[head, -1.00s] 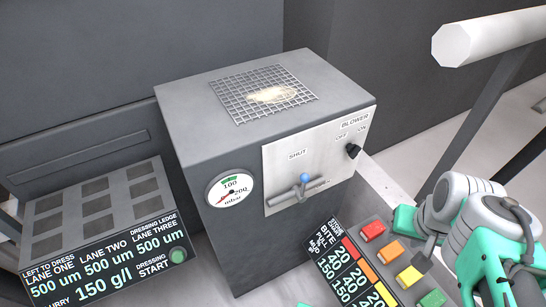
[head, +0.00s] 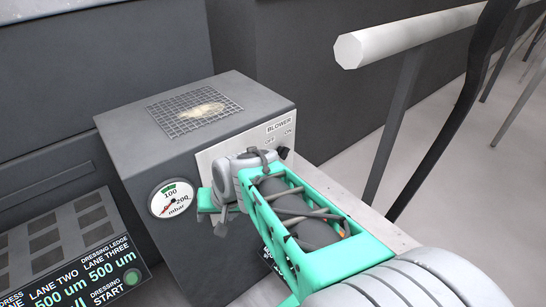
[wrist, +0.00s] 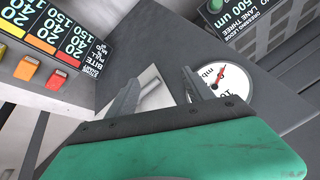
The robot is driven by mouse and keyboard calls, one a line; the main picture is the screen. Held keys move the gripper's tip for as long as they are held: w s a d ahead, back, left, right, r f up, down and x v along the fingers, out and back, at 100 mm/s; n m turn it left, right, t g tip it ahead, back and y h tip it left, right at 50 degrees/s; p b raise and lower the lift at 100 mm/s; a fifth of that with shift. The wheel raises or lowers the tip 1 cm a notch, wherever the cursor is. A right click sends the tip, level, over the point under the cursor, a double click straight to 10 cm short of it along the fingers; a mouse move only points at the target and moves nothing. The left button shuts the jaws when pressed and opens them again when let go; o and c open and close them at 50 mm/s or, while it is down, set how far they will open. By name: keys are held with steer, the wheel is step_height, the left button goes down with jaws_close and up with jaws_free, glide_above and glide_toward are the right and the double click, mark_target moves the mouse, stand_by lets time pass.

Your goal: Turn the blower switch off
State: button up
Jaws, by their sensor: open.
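The blower switch (head: 283,152) is a small black knob on the pale plate (head: 210,152) of the grey box, below the ON end of the OFF/ON lettering. The switch cannot be made out in the wrist view. In the head view my gripper is left of and below the switch.
A pressure gauge (head: 171,198) is on the box's left front, close to my gripper. Colored buttons (wrist: 27,68) sit on a panel beside the box. A grate (head: 195,110) tops the box. A white rail (head: 410,38) stands at right.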

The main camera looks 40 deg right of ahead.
steer(key=w+d+f+m+t, duration=0.2)
steer(key=w+d+f+m, duration=0.15)
steer(key=d+m, duration=0.2)
steer(key=m+t+h+b, duration=0.1)
steer(key=m+t+h, duration=0.5)
steer(key=m, duration=1.2)
glide_toward(287, 155)
steer(key=w+d+f+t+y, duration=0.1)
steer(key=w+d+f, duration=0.1)
steer(key=x, duration=0.7)
steer(key=shift+w+a+r, duration=0.15)
steer(key=shift+w+r, duration=0.1)
steer(key=shift+w, duration=0.2)
steer(key=shift+c, duration=0.3)
jaws_close()
